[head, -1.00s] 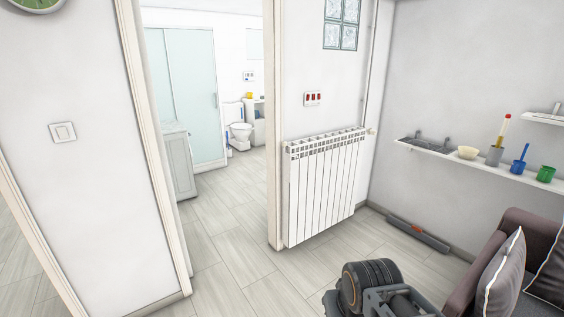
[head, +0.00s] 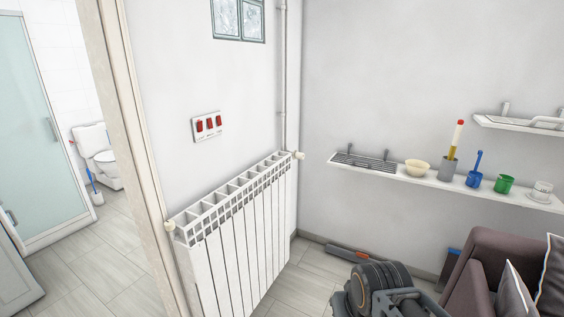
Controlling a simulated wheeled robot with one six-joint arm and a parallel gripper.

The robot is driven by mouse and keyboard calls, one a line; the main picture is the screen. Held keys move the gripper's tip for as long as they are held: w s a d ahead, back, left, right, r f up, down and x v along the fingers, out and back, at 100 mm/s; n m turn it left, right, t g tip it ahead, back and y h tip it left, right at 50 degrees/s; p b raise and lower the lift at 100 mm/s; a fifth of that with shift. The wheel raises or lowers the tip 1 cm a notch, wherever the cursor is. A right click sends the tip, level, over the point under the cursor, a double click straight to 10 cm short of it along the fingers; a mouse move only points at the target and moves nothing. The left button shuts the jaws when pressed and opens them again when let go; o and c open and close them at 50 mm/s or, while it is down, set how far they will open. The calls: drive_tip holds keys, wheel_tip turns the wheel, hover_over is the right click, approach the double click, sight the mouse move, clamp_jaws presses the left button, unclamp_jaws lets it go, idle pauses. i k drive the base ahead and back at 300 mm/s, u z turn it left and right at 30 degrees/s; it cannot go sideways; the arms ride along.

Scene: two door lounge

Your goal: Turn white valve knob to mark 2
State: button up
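A small white valve knob (head: 299,155) sits at the far upper corner of the white radiator (head: 235,230), by the vertical pipe. A second small cream knob (head: 170,226) sits at the radiator's near upper corner, beside the door frame. I cannot make out any marks on either knob. My gripper's fingers are not in view.
A wall shelf (head: 440,184) on the right holds a rack, a bowl (head: 417,167) and several cups. A brown sofa (head: 475,275) stands at the lower right. A doorway with a wooden frame (head: 128,150) opens on the left to a bathroom. Floor is free before the radiator.

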sight(298, 155)
drive_tip(key=z, duration=0.15)
drive_tip(key=i, duration=2.75)
drive_tip(key=u, duration=0.15)
